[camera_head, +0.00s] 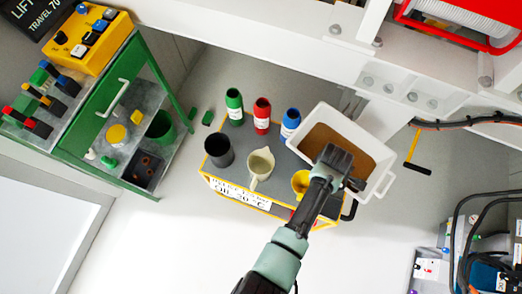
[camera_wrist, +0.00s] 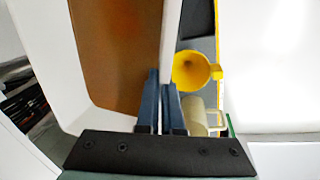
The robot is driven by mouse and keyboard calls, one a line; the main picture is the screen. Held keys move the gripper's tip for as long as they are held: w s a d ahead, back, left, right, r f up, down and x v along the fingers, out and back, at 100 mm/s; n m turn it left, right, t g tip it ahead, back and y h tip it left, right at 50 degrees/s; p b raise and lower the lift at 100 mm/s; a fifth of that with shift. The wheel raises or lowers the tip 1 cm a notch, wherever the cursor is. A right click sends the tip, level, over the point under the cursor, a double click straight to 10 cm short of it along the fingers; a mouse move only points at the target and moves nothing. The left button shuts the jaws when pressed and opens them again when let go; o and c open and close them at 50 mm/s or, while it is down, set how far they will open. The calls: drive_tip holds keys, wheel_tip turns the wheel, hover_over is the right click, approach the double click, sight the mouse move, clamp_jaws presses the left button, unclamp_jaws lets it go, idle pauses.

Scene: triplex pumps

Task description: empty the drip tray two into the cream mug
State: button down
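The drip tray (camera_head: 383,184) is white, with a brown content or inner floor, at the right end of the cart in the head view. In the wrist view, its white wall (camera_wrist: 171,35) runs down between the fingers of my gripper (camera_wrist: 163,98). The fingers look closed on this wall. My gripper also shows at the tray's near side in the head view (camera_head: 343,163), hiding part of it. I cannot tell whether the tray is lifted. The cream mug (camera_head: 260,168) stands upright left of my gripper; a cream vessel (camera_wrist: 195,112) beside the fingers looks like it.
On the yellow-edged cart (camera_head: 238,192) stand a dark cup (camera_head: 219,151), a yellow funnel (camera_head: 300,182), and green (camera_head: 235,107), red (camera_head: 262,115) and blue (camera_head: 290,123) bottles. A green workbench (camera_head: 165,80) is left; a white beam (camera_head: 300,50) crosses behind. Front floor is clear.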

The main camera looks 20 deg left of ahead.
drive_tip(key=shift+w+d+f+n, duration=0.1)
drive_tip(key=shift+w+d+n, duration=0.3)
drive_tip(key=shift+d+n, duration=0.2)
drive_tip(key=shift+w+d+n, duration=0.35)
drive_tip(key=shift+d+n, duration=0.2)
drive_tip(key=shift+n, duration=0.05)
drive_tip(key=shift+s+a, duration=0.1)
drive_tip(key=shift+s+a+t+h, duration=0.15)
drive_tip(key=shift+a+t+h, duration=0.15)
drive_tip(key=shift+t, duration=0.1)
drive_tip(key=shift+s+a+h, duration=0.15)
drive_tip(key=shift+a+h, duration=0.25)
drive_tip(key=shift+s+a+r+t+h, duration=0.3)
drive_tip(key=shift+a+r+t+h, duration=0.1)
drive_tip(key=shift+a+r+h, duration=0.3)
drive_tip(key=s+a+r+t+h+b, duration=0.2)
drive_tip(key=a+r+h+b, duration=0.2)
drive_tip(key=a+b, duration=0.1)
drive_tip(key=shift+r+n, duration=0.15)
drive_tip(key=shift+n, duration=0.25)
drive_tip(key=shift+s+a+r+h+b, duration=0.25)
drive_tip(key=shift+a+h+b, duration=0.1)
drive_tip(key=shift+h+b, duration=0.2)
